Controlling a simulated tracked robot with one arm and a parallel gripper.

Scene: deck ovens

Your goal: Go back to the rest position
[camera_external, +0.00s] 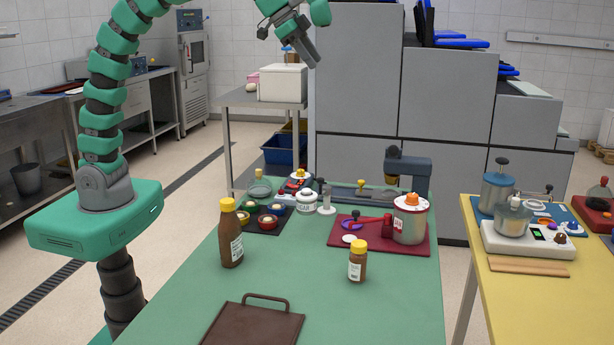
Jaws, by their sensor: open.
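My gripper (289,45) is at the top of the view, left of the tall grey cabinets, high above the far end of the green table (185,315). Its fingers are apart and I see nothing between them. My green and black segmented arm rises at the left, leaves the top of the frame and comes back in at the gripper. The gripper touches nothing on the table.
The green table holds a large brown bottle (230,235), a small brown bottle (357,260), a brown tray (252,325), a red tray (340,238) with a steel pot (410,222), and small bowls. A yellow table (510,315) with a white scale (528,243) stands right.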

